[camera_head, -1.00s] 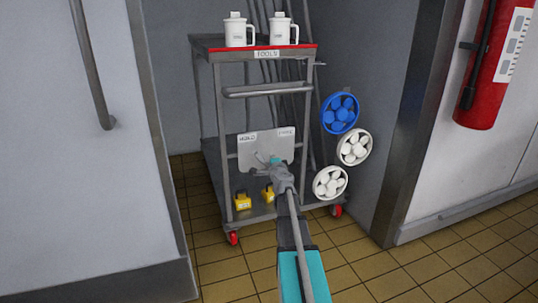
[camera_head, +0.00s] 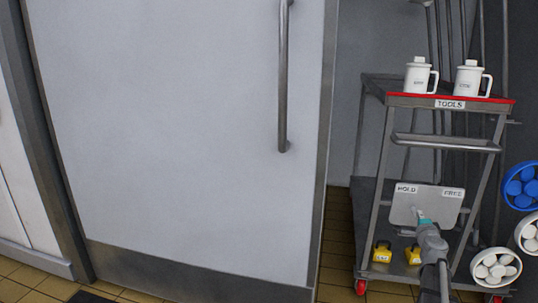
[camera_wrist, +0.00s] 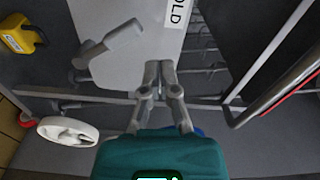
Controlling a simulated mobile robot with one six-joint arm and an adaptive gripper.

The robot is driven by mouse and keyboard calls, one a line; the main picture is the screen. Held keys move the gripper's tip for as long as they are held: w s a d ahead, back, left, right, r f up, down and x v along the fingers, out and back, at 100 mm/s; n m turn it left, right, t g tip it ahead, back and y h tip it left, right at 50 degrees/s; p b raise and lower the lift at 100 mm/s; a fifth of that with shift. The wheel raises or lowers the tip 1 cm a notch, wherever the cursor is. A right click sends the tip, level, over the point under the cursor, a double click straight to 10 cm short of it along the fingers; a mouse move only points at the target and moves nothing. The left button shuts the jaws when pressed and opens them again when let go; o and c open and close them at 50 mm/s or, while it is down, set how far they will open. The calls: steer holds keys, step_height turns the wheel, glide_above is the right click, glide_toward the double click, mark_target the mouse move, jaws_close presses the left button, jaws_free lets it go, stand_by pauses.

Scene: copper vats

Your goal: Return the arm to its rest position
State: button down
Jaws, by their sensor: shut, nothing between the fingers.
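My gripper (camera_head: 420,214) is in front of the pale grey panel (camera_head: 402,207) low on the tool cart, in the head view. In the wrist view my gripper's two grey fingers (camera_wrist: 158,70) are together with nothing between them. They overlap the lower edge of the panel (camera_wrist: 115,75); I cannot tell whether they touch it. The panel has HOLD and FREE labels. A grey lever-like handle (camera_wrist: 110,45) shows against it in the wrist view, left of the fingers. My arm comes in from the bottom right of the head view.
The cart's top (camera_head: 400,99) bears two white mugs (camera_head: 418,76) (camera_head: 468,80). Two yellow blocks (camera_head: 382,252) (camera_head: 413,255) sit on its lower shelf. A large grey door (camera_head: 180,130) with a vertical handle (camera_head: 284,75) fills the left.

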steer(key=s+a+f+n+g+y+p, duration=0.15)
steer(key=a+n+y, duration=0.4)
steer(key=a, duration=0.65)
steer(key=a+f+n+g+y+p, duration=0.15)
steer(key=a+n+g+y, duration=0.35)
steer(key=a, duration=0.8)
steer(key=s+a+f+n+g+p, duration=0.35)
steer(key=s+a+n, duration=0.25)
steer(key=s+a, duration=0.3)
steer(key=s+a+f+n+g+h+p, duration=0.1)
steer(key=s+a+g+h, duration=0.15)
steer(key=s, duration=0.25)
steer(key=s+a+f+n+g+h+p, duration=0.1)
steer(key=s+a+f+n+g, duration=0.15)
steer(key=s, duration=0.25)
steer(key=s+r+g+h+p, duration=0.1)
steer(key=s+r+g+p, duration=0.1)
steer(key=r+p, duration=3.6)
steer(key=shift+s+d+r+p, duration=0.15)
steer(key=shift+s+r+p, duration=0.3)
steer(key=shift+s, duration=0.25)
